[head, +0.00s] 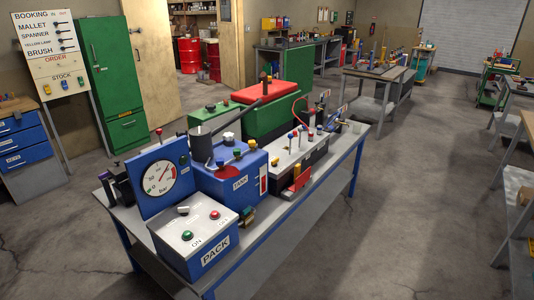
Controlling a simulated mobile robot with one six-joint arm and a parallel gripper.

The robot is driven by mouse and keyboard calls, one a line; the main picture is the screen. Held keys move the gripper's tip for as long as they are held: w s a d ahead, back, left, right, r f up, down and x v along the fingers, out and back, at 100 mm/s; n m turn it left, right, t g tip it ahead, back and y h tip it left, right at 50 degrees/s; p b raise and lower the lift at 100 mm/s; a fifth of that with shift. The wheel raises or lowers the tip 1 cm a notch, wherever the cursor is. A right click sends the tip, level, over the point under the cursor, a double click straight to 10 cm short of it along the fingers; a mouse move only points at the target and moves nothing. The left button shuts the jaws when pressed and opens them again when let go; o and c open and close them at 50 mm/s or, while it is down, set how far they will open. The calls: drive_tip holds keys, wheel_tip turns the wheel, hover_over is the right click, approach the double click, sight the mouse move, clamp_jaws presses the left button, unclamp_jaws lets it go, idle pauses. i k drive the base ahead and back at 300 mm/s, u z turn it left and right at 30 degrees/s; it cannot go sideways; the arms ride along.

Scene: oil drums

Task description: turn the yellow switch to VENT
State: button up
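A blue box marked TANK (240,184) stands on the near workbench. I cannot tell whether this yellow knob is the switch, and no VENT label is readable. A round dial marked bar (160,179) stands on a blue panel left of the tank. My gripper is not in view.
A box marked PACK (214,257) with a green button (187,236) and a red button (214,215) fills the bench's near end. A dark lever (235,118) rises above the tank. A grey box with several small levers (297,160) stands behind. Floor right of the bench is clear.

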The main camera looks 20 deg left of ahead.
sight(274, 162)
drive_tip(key=u, duration=0.3)
drive_tip(key=i, duration=0.75)
drive_tip(key=u, duration=0.6)
drive_tip(key=i, duration=0.55)
drive_tip(key=u, duration=0.35)
